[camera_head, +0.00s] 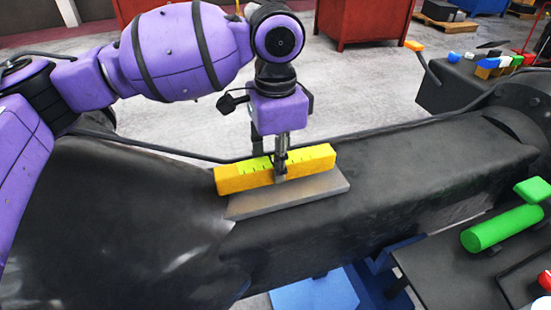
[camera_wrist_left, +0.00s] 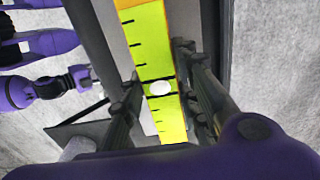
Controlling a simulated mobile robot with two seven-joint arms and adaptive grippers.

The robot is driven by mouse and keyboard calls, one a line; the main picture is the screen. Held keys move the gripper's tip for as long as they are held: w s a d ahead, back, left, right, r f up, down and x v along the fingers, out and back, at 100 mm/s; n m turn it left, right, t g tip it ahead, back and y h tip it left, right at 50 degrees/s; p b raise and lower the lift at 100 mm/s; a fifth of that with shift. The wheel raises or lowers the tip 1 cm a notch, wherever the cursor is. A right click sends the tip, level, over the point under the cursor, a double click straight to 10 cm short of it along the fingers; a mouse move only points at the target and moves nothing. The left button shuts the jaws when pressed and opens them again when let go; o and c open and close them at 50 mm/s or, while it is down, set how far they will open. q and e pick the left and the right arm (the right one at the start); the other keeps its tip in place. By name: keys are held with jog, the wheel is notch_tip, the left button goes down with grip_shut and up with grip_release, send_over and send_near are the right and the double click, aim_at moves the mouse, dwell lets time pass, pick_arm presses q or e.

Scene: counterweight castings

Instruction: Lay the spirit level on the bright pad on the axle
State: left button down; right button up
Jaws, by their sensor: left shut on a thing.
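The spirit level (camera_head: 235,180) is a yellow bar with a lime-green, black-ticked top. My left gripper (camera_head: 280,175) points down and is shut across its middle. The wrist view shows the level (camera_wrist_left: 150,40) running between the fingers (camera_wrist_left: 160,100), with a white round spot on it. The bright pad (camera_head: 290,198) is a light grey plate on top of the dark axle (camera_head: 400,170). The level is over the pad's far side, roughly along its length, and its left end reaches slightly past the pad. I cannot tell whether it touches the pad. My right gripper is not seen.
A green cylinder (camera_head: 500,229) lies on a dark surface at the right. Small coloured items (camera_head: 487,68) stand on a dark block at the back right. A thin dark bar (camera_head: 160,147) runs behind the axle. Red bins (camera_head: 362,22) stand on open floor behind.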

pick_arm(q)
jog(key=shift+f, duration=0.15)
jog(key=c, duration=1.3)
grip_release()
jog(key=shift+o, duration=0.2)
